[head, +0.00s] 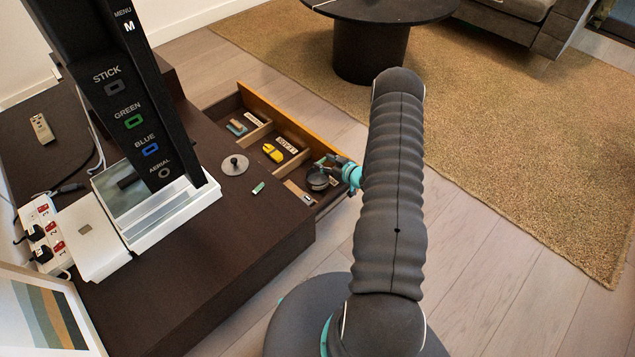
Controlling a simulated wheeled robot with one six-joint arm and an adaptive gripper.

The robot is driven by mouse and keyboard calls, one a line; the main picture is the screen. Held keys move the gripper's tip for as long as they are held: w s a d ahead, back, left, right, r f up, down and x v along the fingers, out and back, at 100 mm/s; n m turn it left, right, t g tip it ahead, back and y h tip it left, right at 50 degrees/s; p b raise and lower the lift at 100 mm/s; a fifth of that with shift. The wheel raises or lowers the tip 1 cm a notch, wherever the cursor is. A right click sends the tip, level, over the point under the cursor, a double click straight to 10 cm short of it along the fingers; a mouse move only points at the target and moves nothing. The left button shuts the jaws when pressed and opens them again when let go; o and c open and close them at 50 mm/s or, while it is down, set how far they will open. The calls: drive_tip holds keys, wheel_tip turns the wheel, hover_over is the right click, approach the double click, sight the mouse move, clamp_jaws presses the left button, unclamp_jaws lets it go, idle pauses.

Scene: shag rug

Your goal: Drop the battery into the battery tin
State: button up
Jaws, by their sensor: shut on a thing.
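My gripper (331,163) is over the right end of the open drawer, small and partly behind my own arm. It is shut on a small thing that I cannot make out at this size. A dark round open-looking container (318,179), perhaps the battery tin, is in the drawer's right compartment, just below my fingertips; I cannot tell whether they touch. A grey round lid (235,165) with a knob lies on the brown cabinet top. A small green and white stick-like piece (258,188), perhaps a battery, lies beside it.
The drawer (262,108) has dividers, with a yellow item (272,153) and several small things in its compartments. A large black remote-like panel (130,100) stands in a white tray (160,222) on the cabinet. A power strip (45,230) is at left. A round dark table (370,50) stands behind.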

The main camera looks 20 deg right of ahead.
drive_tip(key=shift+f, duration=0.15)
drive_tip(key=o, duration=0.9)
drive_tip(key=shift+o, duration=0.2)
drive_tip(key=v, duration=1.2)
